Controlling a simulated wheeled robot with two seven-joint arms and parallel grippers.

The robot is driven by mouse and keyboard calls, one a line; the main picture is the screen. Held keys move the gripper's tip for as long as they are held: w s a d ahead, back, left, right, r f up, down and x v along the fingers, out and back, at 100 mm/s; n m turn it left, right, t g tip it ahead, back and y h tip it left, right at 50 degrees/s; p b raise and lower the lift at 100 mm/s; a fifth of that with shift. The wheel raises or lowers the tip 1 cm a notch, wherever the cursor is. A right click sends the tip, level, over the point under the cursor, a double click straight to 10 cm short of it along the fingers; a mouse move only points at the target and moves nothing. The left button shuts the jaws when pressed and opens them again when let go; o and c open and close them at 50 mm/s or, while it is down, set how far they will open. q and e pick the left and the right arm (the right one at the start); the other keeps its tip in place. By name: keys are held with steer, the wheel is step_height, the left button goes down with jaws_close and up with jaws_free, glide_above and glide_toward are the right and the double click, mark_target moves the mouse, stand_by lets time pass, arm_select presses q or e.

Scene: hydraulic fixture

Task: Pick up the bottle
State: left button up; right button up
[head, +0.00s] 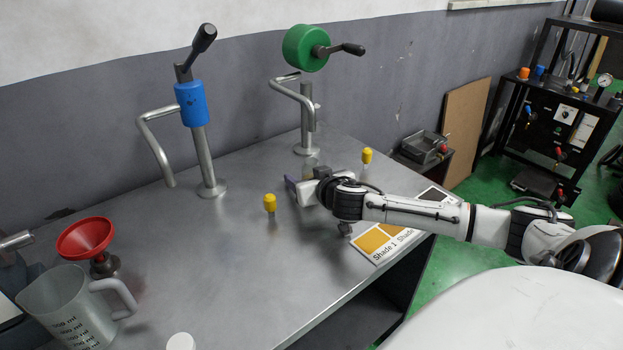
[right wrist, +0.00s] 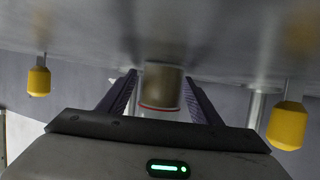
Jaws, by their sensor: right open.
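A small cylindrical bottle (right wrist: 162,86) with an olive-brown body and a red ring shows in the right wrist view, between the two dark fingers of my right gripper (right wrist: 160,77). The fingers stand apart on both sides of it, with gaps visible; the wrist picture appears upside down. In the head view my right gripper (head: 293,186) is low over the middle of the metal table, and a pale see-through piece, perhaps the bottle (head: 310,164), shows just behind it, mostly hidden. My left gripper is not in view.
Yellow-capped pegs (head: 270,203) (head: 367,156) flank my gripper. Bent metal pipes with a blue valve (head: 191,103) and a green valve (head: 305,48) stand behind. A red funnel (head: 86,238), measuring jug (head: 68,306) and white cap (head: 181,342) are at left. The table's centre-left is clear.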

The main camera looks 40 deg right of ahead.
steer(key=c, duration=1.3)
steer(key=shift+r, duration=0.1)
